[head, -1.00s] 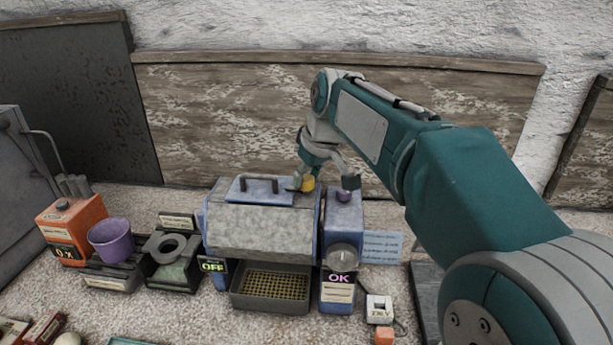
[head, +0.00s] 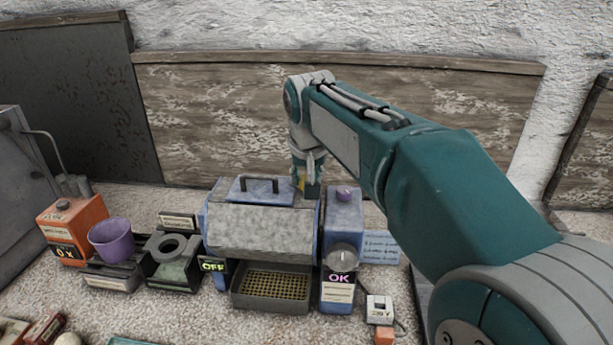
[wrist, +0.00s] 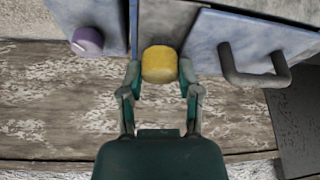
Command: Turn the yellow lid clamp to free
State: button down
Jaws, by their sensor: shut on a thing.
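The yellow lid clamp (wrist: 159,64) is a round knob on top of the blue-grey machine, beside the lid's dark handle (wrist: 255,66). In the head view only a sliver of yellow shows behind my gripper (head: 307,190), which points down at the top right of the machine's drum (head: 260,228). In the wrist view the two fingers of my gripper (wrist: 160,80) sit on either side of the clamp, shut on it. The clamp's exact turn angle cannot be told.
A purple knob (head: 344,194) stands on the blue control box (head: 341,222) just right of the clamp; it also shows in the wrist view (wrist: 87,41). A lit OFF sign (head: 213,265) and OK sign (head: 340,278) face front. A wooden board (head: 220,120) stands behind.

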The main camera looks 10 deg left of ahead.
jog(key=m+h, duration=0.1)
jog(key=m, duration=0.1)
jog(key=m+h, duration=0.1)
jog(key=m, duration=0.2)
jog(key=shift+a+f+m, duration=0.15)
jog(key=shift+f+m, duration=0.05)
jog(key=shift+m, duration=0.1)
jog(key=m+h, duration=0.1)
jog(key=m, duration=0.2)
jog(key=m+g+h, duration=0.1)
jog(key=m, duration=0.1)
jog(key=shift+m, duration=0.4)
jog(key=shift+c, duration=1.5)
grip_release()
jog(key=shift+a, duration=0.2)
jog(key=shift+r, duration=0.2)
